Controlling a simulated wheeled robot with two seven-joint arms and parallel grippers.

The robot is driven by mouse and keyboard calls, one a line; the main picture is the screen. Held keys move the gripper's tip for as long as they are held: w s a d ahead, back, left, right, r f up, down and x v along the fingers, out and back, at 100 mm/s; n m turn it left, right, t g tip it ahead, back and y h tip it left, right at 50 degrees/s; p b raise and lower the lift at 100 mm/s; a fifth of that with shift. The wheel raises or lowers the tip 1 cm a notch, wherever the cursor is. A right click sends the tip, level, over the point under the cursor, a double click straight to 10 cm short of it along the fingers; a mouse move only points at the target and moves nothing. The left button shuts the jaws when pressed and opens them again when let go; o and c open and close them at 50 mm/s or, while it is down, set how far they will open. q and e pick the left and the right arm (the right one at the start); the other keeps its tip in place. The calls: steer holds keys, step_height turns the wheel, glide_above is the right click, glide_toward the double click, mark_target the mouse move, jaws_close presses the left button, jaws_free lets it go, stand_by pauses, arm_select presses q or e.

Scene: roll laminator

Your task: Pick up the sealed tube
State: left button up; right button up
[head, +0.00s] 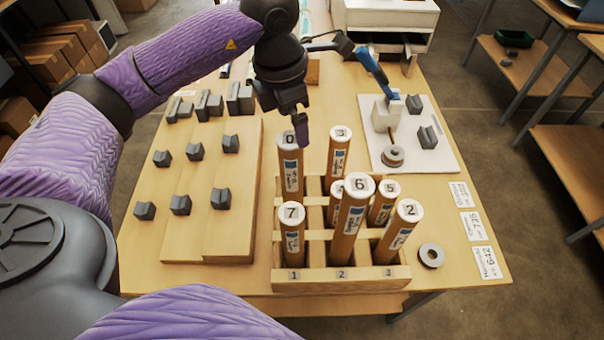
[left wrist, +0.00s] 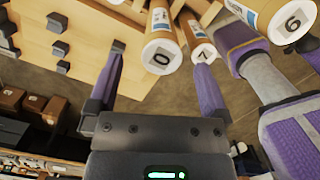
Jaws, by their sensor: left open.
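Brown tubes with white numbered caps stand in a wooden rack (head: 340,278). Tube 0 (head: 290,168) is back left, tube 3 (head: 338,158) back middle, tube 7 (head: 291,238) front left, tube 6 (head: 346,232) front middle and tallest, tube 2 (head: 396,236) front right, tube 5 (head: 382,206) behind it. Another tube is mostly hidden behind tube 6. I cannot tell which is sealed. My left gripper (head: 300,128) is open and empty, close above tube 0. In the left wrist view, tube 0's cap (left wrist: 160,58) shows beyond and between its fingers (left wrist: 158,60). My right gripper is not visible.
A stepped wooden board (head: 190,240) with several dark grey blocks lies left of the rack. A white board (head: 440,155) with a blue-handled tool (head: 372,68) is at right. A grey ring (head: 431,255) and white label cards (head: 470,226) lie near the right edge.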

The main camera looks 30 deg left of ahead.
mark_target(292, 151)
arm_select(q)
steer(key=f, duration=0.5)
steer(key=f+p, duration=0.1)
steer(key=f, duration=0.1)
steer(key=shift+s+f, duration=0.15)
steer(key=shift+s, duration=0.1)
jaws_close()
